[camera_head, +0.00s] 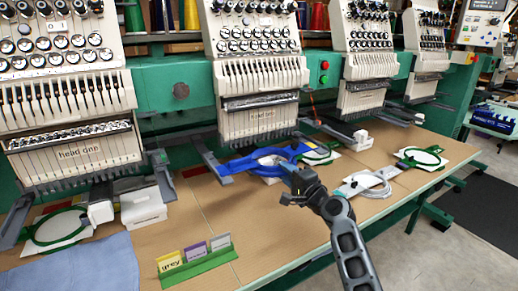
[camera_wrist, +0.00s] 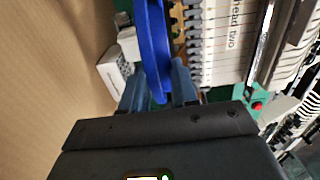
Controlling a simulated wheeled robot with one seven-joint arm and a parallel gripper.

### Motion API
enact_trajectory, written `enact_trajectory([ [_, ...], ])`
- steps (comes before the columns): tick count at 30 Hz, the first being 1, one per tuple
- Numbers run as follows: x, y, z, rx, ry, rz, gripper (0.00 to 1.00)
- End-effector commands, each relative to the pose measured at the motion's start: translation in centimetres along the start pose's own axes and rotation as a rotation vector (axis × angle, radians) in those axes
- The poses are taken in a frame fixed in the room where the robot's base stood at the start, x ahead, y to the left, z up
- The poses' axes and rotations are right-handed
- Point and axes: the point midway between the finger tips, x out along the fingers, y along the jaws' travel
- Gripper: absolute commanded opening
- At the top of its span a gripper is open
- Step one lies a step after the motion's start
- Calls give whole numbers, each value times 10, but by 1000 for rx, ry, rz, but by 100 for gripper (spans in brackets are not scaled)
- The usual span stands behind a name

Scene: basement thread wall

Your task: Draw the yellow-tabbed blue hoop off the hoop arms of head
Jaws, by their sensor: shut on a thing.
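The blue hoop (camera_head: 236,164) is below and in front of head two (camera_head: 262,125), over the tabletop. Its left end lies by the dark left hoop arm (camera_head: 208,158); I cannot tell whether it still engages the arms. My gripper (camera_head: 291,172) comes from the front right and is shut on the hoop's near right edge. In the wrist view the blue hoop (camera_wrist: 153,42) runs between the two fingers of my gripper (camera_wrist: 158,88), with head two (camera_wrist: 232,35) at right.
Green hoops lie at the left (camera_head: 58,208), behind my gripper (camera_head: 333,151) and at the right (camera_head: 440,151). A grey-white hoop (camera_head: 384,174) lies right of my arm. A green card holder (camera_head: 200,265) stands at the table's front. Bare table lies between holder and blue hoop.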

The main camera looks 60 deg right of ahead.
Motion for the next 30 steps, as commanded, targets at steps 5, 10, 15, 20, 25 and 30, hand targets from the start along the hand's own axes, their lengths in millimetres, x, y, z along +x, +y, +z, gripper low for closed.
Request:
enact_trajectory([
  [5, -9, 0, 0, 0, 0, 0, 0],
  [10, -16, -1, 0, 0, 0, -2, 0],
  [15, -24, 0, 0, 1, 0, -1, 0],
  [20, -31, 0, 0, 0, 1, -1, 0],
  [25, -39, 0, 0, -1, 0, 0, 0],
  [30, -43, -1, 0, -1, -1, -1, 0],
])
